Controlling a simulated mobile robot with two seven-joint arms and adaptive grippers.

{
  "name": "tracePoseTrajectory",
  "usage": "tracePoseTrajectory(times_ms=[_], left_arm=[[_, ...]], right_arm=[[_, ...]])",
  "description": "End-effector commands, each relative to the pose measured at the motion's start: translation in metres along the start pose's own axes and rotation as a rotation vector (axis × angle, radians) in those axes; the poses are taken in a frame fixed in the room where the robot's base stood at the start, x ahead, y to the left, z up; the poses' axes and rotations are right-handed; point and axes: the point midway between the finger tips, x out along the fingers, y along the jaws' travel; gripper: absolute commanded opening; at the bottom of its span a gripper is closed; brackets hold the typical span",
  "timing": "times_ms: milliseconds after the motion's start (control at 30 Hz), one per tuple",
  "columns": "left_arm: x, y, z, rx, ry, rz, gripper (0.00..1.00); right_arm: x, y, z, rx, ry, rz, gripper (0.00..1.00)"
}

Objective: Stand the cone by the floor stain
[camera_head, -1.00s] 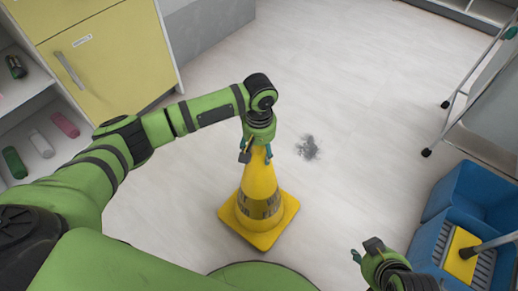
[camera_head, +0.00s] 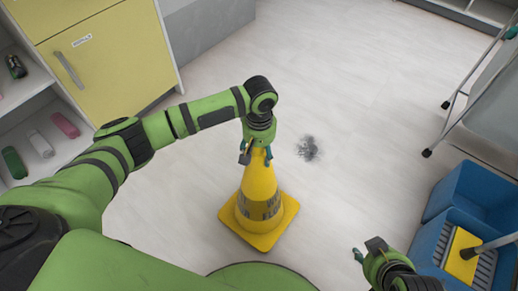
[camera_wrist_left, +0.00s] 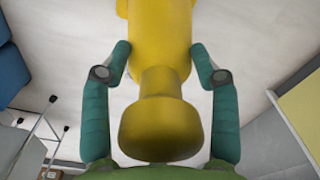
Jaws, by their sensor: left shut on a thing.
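The yellow cone (camera_head: 259,205) with dark lettering is upright in the middle of the head view, its square base downward. I cannot tell whether the base touches the floor. My left gripper (camera_head: 256,156) is shut on the cone's top from above. In the left wrist view, the two teal fingers (camera_wrist_left: 158,85) lie on either side of the yellow cone (camera_wrist_left: 160,115). The dark grey floor stain (camera_head: 308,148) lies to the upper right of the cone, apart from its base. My right gripper (camera_head: 366,250) is at the lower right; its fingers are partly hidden.
A blue mop bucket (camera_head: 432,243) with a yellow part stands at the lower right. A wheeled metal-framed cart (camera_head: 460,95) is at the right. A yellow cabinet (camera_head: 110,65) and open shelves with bottles (camera_head: 40,143) are at the left. The floor around the stain is clear.

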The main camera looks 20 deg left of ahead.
Motion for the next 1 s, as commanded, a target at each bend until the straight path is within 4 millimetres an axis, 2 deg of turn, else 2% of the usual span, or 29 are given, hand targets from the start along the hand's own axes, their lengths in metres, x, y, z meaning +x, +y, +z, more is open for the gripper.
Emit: tracePoseTrajectory(times_ms=[233, 267, 300, 333, 633, 767, 867, 1000], left_arm=[[0.003, 0.001, -0.001, -0.001, 0.002, 0.003, 0.30], [0.003, 0.001, -0.001, 0.000, 0.003, 0.004, 0.65], [0.003, 0.001, -0.001, 0.000, 0.003, 0.004, 0.81], [0.003, 0.001, -0.001, 0.000, 0.003, 0.004, 0.89], [0.006, 0.000, 0.000, 0.000, -0.001, -0.001, 0.89], [0.001, 0.000, 0.000, 0.000, 0.000, 0.000, 0.89], [-0.011, 0.001, 0.000, 0.001, 0.002, 0.002, 0.89], [-0.040, 0.001, -0.001, 0.001, 0.005, 0.004, 0.89]], right_arm=[[0.000, 0.000, 0.000, 0.000, 0.000, 0.000, 0.40], [0.000, 0.000, 0.000, 0.000, 0.000, 0.000, 0.40], [0.000, 0.000, 0.000, 0.000, 0.000, 0.000, 0.40], [0.000, 0.000, 0.000, -0.001, 0.000, 0.000, 0.40], [0.000, 0.000, 0.000, 0.000, 0.000, 0.000, 0.40], [0.000, 0.001, 0.000, 0.001, 0.001, 0.002, 0.40], [0.000, 0.001, 0.000, 0.001, 0.001, 0.001, 0.40], [0.000, 0.000, 0.000, 0.001, 0.001, 0.001, 0.40]])
